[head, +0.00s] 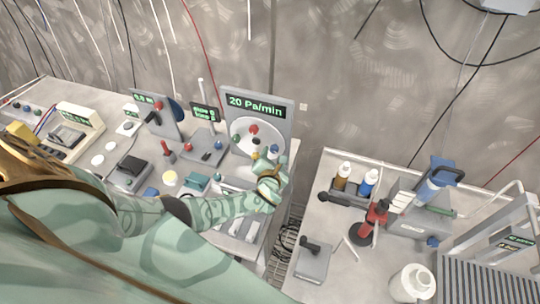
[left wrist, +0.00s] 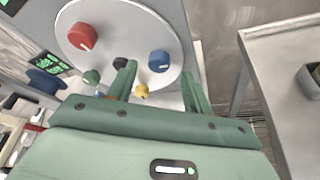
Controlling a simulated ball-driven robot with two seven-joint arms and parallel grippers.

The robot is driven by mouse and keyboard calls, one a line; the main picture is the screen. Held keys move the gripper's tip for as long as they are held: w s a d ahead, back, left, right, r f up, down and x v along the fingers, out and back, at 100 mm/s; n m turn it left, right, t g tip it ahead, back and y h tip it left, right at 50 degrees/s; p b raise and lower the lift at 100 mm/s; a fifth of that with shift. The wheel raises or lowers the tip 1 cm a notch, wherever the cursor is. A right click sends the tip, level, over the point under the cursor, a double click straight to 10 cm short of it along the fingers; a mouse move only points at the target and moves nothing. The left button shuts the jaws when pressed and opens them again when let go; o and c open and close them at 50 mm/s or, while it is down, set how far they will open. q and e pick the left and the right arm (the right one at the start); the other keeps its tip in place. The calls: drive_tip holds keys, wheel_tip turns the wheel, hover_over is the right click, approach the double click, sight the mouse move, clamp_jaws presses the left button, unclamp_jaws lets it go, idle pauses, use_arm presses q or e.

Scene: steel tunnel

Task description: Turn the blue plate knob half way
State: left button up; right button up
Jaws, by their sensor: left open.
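The white round plate (head: 266,128) stands upright on a grey panel under a "20 Pa/min" display. In the left wrist view the plate (left wrist: 130,30) carries a red knob (left wrist: 83,36), the blue knob (left wrist: 158,60), a green knob (left wrist: 91,77), a small black knob (left wrist: 119,63) and a yellow knob (left wrist: 141,91). My left gripper (head: 272,164) is in front of the plate's lower right. In the left wrist view its open fingers (left wrist: 160,72) point at the plate, with the blue knob showing between and just beyond the tips. No contact can be seen. My right gripper is not in view.
The bench (head: 226,242) holds several instruments, switches and buttons left of and below the plate. A second bench (head: 338,240) on the right holds bottles, a red-handled tool (head: 376,214) and a white jar (head: 412,283). A gap with cables separates the benches.

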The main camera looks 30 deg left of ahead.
use_arm(q)
drive_tip(key=p+v, duration=0.2)
drive_tip(key=v, duration=1)
drive_tip(key=shift+s+d+r+p, duration=0.1)
drive_tip(key=shift+s+r+p, duration=0.1)
drive_tip(key=shift+p, duration=0.1)
drive_tip(key=shift+f, duration=0.1)
